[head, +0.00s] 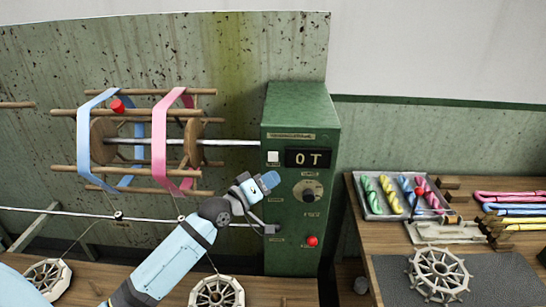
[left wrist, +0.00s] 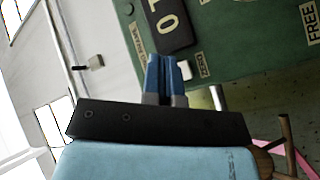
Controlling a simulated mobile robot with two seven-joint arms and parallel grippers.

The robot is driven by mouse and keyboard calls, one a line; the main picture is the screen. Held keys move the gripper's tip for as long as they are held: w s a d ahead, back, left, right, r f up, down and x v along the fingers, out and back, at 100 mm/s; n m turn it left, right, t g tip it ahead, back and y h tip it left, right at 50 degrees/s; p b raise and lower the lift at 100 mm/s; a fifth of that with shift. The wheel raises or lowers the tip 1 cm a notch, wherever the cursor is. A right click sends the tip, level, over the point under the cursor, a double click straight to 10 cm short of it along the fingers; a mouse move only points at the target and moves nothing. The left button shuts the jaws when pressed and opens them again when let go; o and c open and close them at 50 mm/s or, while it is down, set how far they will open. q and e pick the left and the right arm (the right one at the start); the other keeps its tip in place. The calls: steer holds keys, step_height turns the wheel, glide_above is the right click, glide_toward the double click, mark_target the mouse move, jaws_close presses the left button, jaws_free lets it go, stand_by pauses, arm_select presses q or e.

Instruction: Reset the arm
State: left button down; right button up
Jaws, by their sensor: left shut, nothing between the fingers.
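My left arm (head: 170,262) reaches up from the bottom left in the head view. My left gripper (head: 268,180) is shut and empty, its blue fingertips in front of the left side of the green control box (head: 287,258). In the left wrist view the two blue fingers (left wrist: 167,72) are pressed together, and the box face lies beyond them. A white square button (head: 273,157) sits just above the fingertips in the head view. Whether the fingers touch the box cannot be told. My right gripper is not in view.
The box carries a display (head: 308,158), a knob (head: 307,191) and a red button (head: 312,241). A reel with blue and pink bands (head: 159,140) stands left of it. Right, a table holds a tray of coloured skeins (head: 369,207) and a spoked wheel (head: 438,274).

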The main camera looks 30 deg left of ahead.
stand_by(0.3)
arm_select(q)
steer(key=s+d+f+m+g, duration=0.2)
steer(key=s+d+f, duration=0.3)
steer(key=s+f, duration=0.3)
steer(key=s+d+f+m+g+y, duration=0.1)
steer(key=s+d+f+m, duration=0.3)
steer(key=s+f, duration=0.4)
steer(key=s+d+f+m+g, duration=0.4)
steer(key=s+d+f, duration=0.2)
steer(key=s+f, duration=0.3)
step_height(320, 180, down, 5)
steer(key=shift+d+r+y, duration=0.1)
steer(key=shift+d+y, duration=0.15)
steer(key=shift+y, duration=0.05)
